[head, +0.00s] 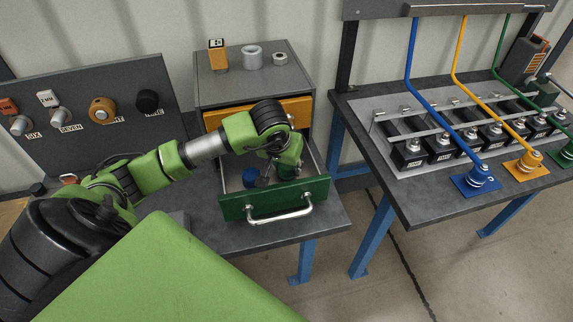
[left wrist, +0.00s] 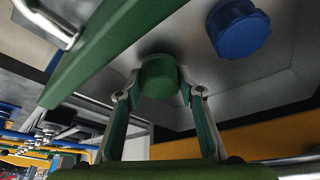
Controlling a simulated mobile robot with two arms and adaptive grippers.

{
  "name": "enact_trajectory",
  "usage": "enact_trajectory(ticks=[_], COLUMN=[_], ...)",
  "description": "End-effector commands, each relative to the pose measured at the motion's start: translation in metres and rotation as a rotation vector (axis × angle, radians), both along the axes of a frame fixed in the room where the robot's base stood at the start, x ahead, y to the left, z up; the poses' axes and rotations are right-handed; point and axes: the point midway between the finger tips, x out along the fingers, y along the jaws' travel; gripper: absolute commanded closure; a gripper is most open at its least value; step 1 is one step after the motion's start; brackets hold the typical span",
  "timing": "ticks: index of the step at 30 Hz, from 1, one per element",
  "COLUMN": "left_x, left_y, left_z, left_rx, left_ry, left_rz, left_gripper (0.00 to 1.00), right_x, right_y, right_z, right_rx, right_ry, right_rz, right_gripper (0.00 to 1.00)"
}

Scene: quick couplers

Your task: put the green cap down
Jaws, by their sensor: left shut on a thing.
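The green cap (left wrist: 159,77) is between the fingertips of my left gripper (head: 266,180), which is shut on it. The gripper reaches down into the open drawer with the green front (head: 282,197). In the left wrist view the cap is close to the drawer's grey floor; I cannot tell whether it touches. A blue cap (head: 250,176) lies in the same drawer, beside the green cap and apart from it; it also shows in the left wrist view (left wrist: 238,27). In the head view the green cap is hidden by the gripper. My right gripper is not in view.
The drawer cabinet (head: 247,92) has an orange-fronted drawer (head: 238,112) and carries small metal parts on top. A dark panel with labelled fittings (head: 95,105) stands at left. At right, a bench (head: 420,205) holds several couplers with blue, yellow and green hoses.

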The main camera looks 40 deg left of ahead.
Motion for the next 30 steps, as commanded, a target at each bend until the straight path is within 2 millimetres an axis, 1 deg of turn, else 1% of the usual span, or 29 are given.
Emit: enact_trajectory(ticks=[1,3,11,15,16,18,27,30], left_x=[0.0,0.0,0.001,0.001,0.001,0.001,0.001,0.0], left_y=[-0.001,0.0,0.0,0.0,0.0,0.0,0.0,0.0], left_z=[-0.003,-0.008,-0.01,-0.014,-0.014,-0.013,-0.012,-0.009], left_rx=[-0.003,-0.002,0.0,0.001,0.0,-0.001,-0.001,-0.001], left_ry=[0.001,-0.001,-0.003,-0.004,-0.004,-0.003,-0.002,-0.002], left_rz=[0.002,0.002,0.001,0.001,0.002,0.001,0.001,0.001], left_gripper=[0.91,0.91,0.91,0.91,0.63,0.49,0.49,0.49], right_x=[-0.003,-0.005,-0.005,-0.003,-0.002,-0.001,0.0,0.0], right_y=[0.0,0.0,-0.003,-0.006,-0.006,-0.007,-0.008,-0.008], right_z=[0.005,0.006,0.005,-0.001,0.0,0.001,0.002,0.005], right_rx=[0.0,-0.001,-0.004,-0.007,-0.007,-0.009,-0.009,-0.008], right_ry=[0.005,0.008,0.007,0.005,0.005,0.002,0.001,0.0], right_rz=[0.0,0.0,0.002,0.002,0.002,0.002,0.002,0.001], right_gripper=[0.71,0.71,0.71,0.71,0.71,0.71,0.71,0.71])
